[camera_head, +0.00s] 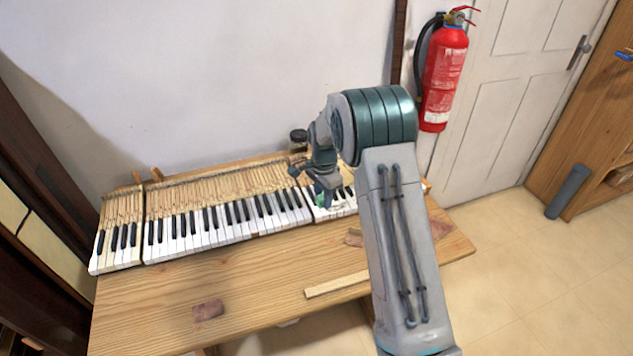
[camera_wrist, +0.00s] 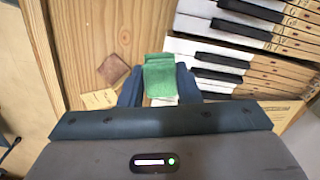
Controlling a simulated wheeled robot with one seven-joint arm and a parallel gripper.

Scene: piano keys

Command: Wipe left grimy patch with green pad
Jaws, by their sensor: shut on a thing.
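The left grimy patch (camera_head: 208,310) is a dull reddish-brown mark on the bare wood near the table's front left in the head view. My gripper (camera_head: 322,200) is above the right part of the keyboard, well to the right of and behind that patch. In the wrist view my gripper (camera_wrist: 159,88) is shut on the green pad (camera_wrist: 159,75), with a finger on each side of it. Only a bit of green shows in the head view. A second brown patch (camera_head: 354,237) lies on the table at the right, partly hidden by my arm.
The piano keyboard (camera_head: 225,222) lies along the back of the wooden table (camera_head: 150,300). A pale wooden strip (camera_head: 337,284) lies near the front edge, right of the left patch. A dark jar (camera_head: 298,138) stands behind the keys. The front left tabletop is mostly clear.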

